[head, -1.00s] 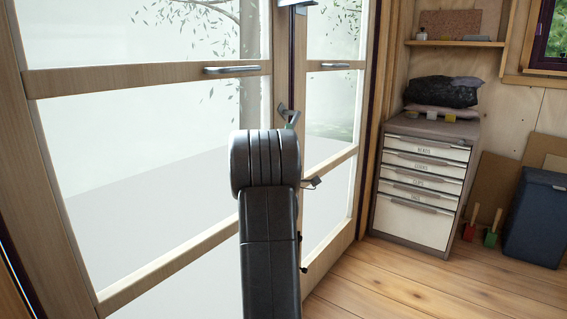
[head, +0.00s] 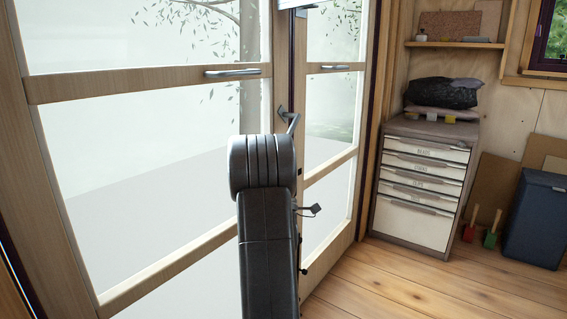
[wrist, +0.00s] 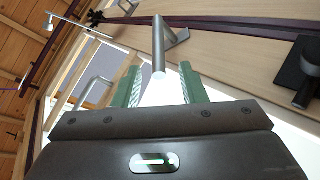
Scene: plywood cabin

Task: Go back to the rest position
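My gripper (wrist: 161,70) shows in the wrist view with its two green fingers spread apart. Nothing is clasped between them. A grey metal lever handle (wrist: 159,45) appears ahead of the gap between the fingertips; I cannot tell how far off it is. In the head view the lever handle (head: 292,123) is on the glazed door, just above the rounded top of my dark arm. My arm stands raised in front of the doors, and my gripper is mostly hidden behind it there.
Glazed wooden doors (head: 150,84) with horizontal bar handles (head: 232,71) fill the left and middle. A drawer cabinet (head: 424,180), a dark blue bin (head: 536,217) and small red and green items stand at the right. The wooden floor (head: 385,275) in front of them is clear.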

